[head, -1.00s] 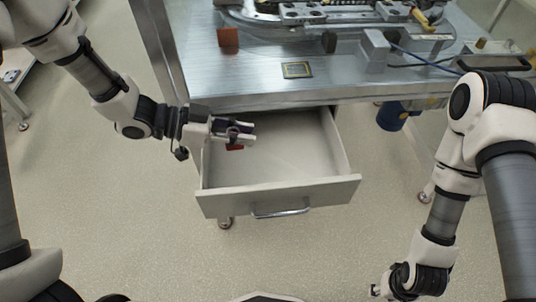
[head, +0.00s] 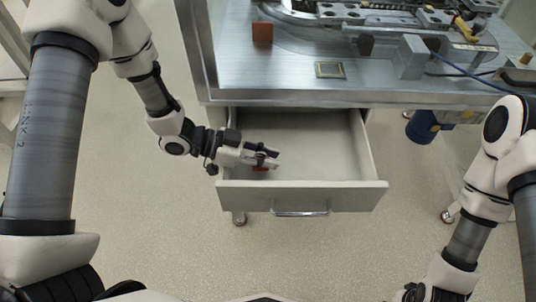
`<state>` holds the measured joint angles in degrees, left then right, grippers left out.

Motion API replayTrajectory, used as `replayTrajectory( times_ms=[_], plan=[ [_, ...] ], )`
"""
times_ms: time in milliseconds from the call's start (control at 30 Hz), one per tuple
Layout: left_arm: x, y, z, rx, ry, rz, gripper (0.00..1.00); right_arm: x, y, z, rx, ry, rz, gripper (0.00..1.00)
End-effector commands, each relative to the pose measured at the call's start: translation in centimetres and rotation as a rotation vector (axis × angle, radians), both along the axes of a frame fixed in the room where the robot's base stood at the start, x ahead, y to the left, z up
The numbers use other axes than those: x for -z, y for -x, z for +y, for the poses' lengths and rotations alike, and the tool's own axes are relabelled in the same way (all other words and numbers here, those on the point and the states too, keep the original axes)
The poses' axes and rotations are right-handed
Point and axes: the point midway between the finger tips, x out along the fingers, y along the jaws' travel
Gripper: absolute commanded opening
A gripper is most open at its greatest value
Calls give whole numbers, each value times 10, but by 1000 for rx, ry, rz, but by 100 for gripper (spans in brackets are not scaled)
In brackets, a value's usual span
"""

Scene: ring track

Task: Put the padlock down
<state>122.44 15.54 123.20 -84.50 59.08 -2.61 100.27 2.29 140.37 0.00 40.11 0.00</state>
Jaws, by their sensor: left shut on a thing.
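My left gripper (head: 272,160) is over the left part of the open drawer (head: 335,172), close behind its front panel. It is shut on the padlock (head: 260,169), of which only a small red part shows below the fingers. The rest of the padlock is hidden by the gripper. I cannot tell whether the padlock touches the drawer floor. My right arm comes down at the right, and its gripper is out of the picture.
The drawer is pulled out under a metal workbench (head: 285,88) and looks otherwise empty. On the bench are an orange-brown block (head: 262,34), a small framed chip-like plate (head: 330,70) and a grey block (head: 410,57). A blue container (head: 421,127) is below, at right.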

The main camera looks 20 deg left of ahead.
Motion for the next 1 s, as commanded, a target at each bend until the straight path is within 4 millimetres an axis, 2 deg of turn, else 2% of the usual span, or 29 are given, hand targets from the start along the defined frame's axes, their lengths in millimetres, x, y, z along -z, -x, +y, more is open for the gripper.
replayTrajectory(
  times_ms=[267, 300, 333, 633, 767, 867, 1000],
  plan=[
    [6, 0, 0, -1, 0, 2, 0, 2, 0, 0, 0, 0, 0, 40],
    [6, 0, 0, 0, 0, 2, 35, 2, 0, 0, 0, 0, 0, 40],
    [7, 1, 0, 0, 0, 2, 46, 2, 0, 0, 0, 0, 0, 40],
    [7, 1, 0, -1, -2, 5, 46, 2, 0, 0, 0, 0, 0, 40],
    [-7, 1, 0, -1, 0, 2, 46, -4, 0, 0, 0, 0, 0, 40],
    [-15, 3, 14, -8, 4, 3, 46, -8, 0, 0, 0, 0, 0, 40],
    [-30, 12, 43, -8, 6, 0, 46, -19, 0, 0, 0, 0, 0, 40]
  ],
)
